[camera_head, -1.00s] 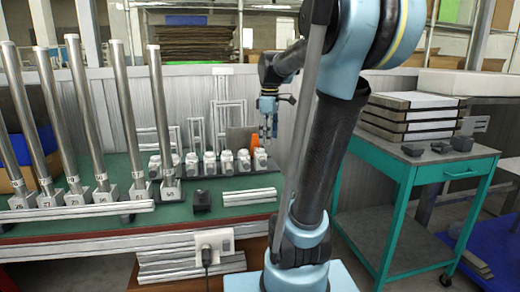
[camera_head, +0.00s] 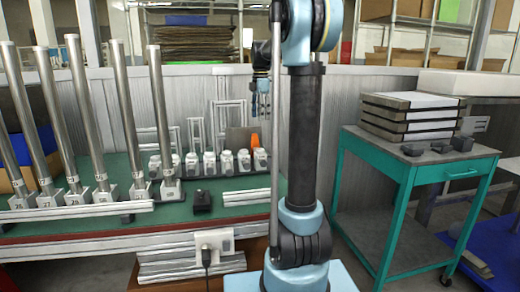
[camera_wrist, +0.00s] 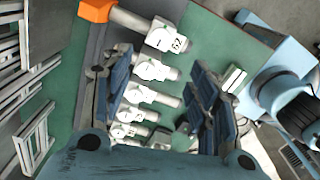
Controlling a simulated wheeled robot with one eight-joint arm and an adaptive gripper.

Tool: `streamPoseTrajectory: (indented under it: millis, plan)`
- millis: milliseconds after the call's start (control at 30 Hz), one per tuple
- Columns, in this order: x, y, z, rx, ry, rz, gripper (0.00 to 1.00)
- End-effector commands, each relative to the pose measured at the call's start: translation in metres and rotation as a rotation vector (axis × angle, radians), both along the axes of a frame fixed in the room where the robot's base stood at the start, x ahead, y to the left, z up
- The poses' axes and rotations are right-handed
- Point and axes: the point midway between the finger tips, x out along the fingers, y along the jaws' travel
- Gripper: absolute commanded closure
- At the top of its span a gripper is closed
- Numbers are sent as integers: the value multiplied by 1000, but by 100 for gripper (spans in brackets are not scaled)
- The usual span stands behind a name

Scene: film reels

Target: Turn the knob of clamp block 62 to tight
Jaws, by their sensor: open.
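A row of white clamp blocks stands on a dark rail on the green bench; the right-end block (camera_head: 260,159) is near an orange piece. In the wrist view the blocks carry dark printed numbers, and the block nearest the orange piece (camera_wrist: 166,37) shows a partly readable label. I cannot tell for certain which is block 62. Each block has a grey cylindrical part on its side. My gripper (camera_wrist: 158,64) is open and empty above the row, its two dark blue fingers spread on either side of several blocks. In the head view my gripper (camera_head: 261,108) hangs above the right-end blocks, partly behind my arm.
Several tall metal tubes (camera_head: 125,115) stand in bases at the bench's left. Aluminium bars (camera_head: 246,196) and a small black block (camera_head: 202,200) lie in front of the row. An orange piece (camera_head: 255,140) and upright frames stand behind it. A teal cart (camera_head: 425,172) stands right.

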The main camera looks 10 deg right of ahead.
Motion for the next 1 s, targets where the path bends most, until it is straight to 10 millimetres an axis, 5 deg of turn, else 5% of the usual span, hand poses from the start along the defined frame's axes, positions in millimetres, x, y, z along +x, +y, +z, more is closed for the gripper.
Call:
streamPoseTrajectory:
  millis: [700, 1000]
  plan:
    - [0, 0, -123, 1, -2, -1, 46]
    - [0, 0, -153, 1, -2, -1, 46]
